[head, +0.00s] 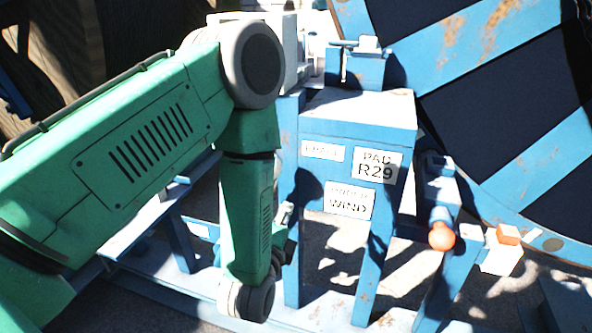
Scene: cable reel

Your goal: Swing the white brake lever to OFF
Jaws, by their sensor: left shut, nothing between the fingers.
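My left arm comes in from the left, bends at the elbow and hangs down in front of a blue stand (360,104). My left gripper (284,222) shows only in part, beside the stand's left leg; it is small and mostly behind my forearm. It is shut with nothing held. I cannot pick out the white brake lever for sure; it may be hidden behind my arm. A small white plate (322,151) on the stand's front has lettering too washed out to read surely. No OFF mark is readable. My right gripper is out of view.
A large blue and dark reel (500,90) fills the right. The stand bears plates reading PAD R29 (376,165) and UNDER WIND (349,201). An orange ball knob (441,236) and a white block with an orange top (501,256) are to the right.

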